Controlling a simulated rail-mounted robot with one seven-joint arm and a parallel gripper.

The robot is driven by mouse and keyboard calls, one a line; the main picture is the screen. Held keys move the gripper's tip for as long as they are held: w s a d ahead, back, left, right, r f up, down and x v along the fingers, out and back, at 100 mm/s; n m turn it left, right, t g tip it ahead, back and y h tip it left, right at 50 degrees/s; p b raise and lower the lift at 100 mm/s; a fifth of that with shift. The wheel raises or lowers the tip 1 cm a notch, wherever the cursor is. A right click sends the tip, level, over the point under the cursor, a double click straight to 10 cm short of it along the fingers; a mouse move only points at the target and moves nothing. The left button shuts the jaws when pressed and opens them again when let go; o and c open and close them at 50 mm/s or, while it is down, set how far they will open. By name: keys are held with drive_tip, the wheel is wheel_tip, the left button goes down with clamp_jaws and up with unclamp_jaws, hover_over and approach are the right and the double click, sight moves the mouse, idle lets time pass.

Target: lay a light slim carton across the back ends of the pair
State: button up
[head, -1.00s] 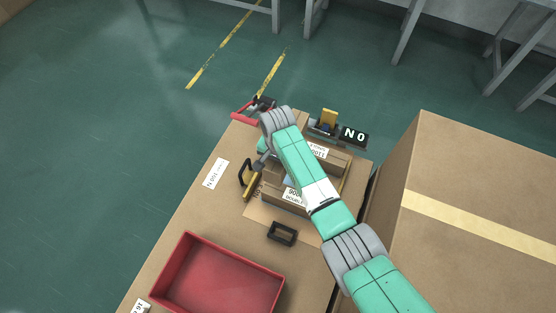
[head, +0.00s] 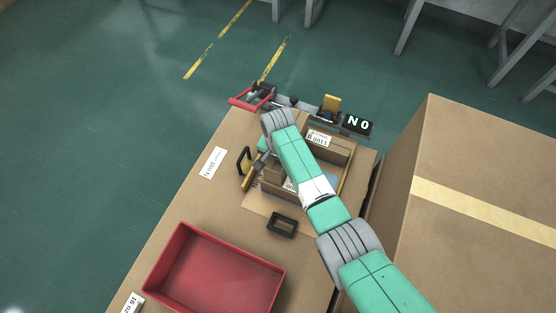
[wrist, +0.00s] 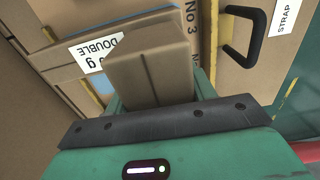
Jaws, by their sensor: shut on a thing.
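My gripper (wrist: 155,100) is shut on a small brown carton (wrist: 150,62), which fills the middle of the wrist view. The head view shows the gripper (head: 262,160) low over the work area, partly hidden by my arm. In the wrist view a carton with a "DOUBLE" label (wrist: 70,68) is behind the held one. Whether the held carton touches the pair cannot be told.
A red tray (head: 173,245) stands at the table's front. A large taped box (head: 480,240) is at the right.

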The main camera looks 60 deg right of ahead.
drive_tip(key=shift+f, duration=0.15)
idle(0.4)
drive_tip(key=o, duration=1.4)
drive_tip(key=shift+f, duration=0.1)
wheel_tip(320, 180, up, 8)
drive_tip(key=p, duration=0.4)
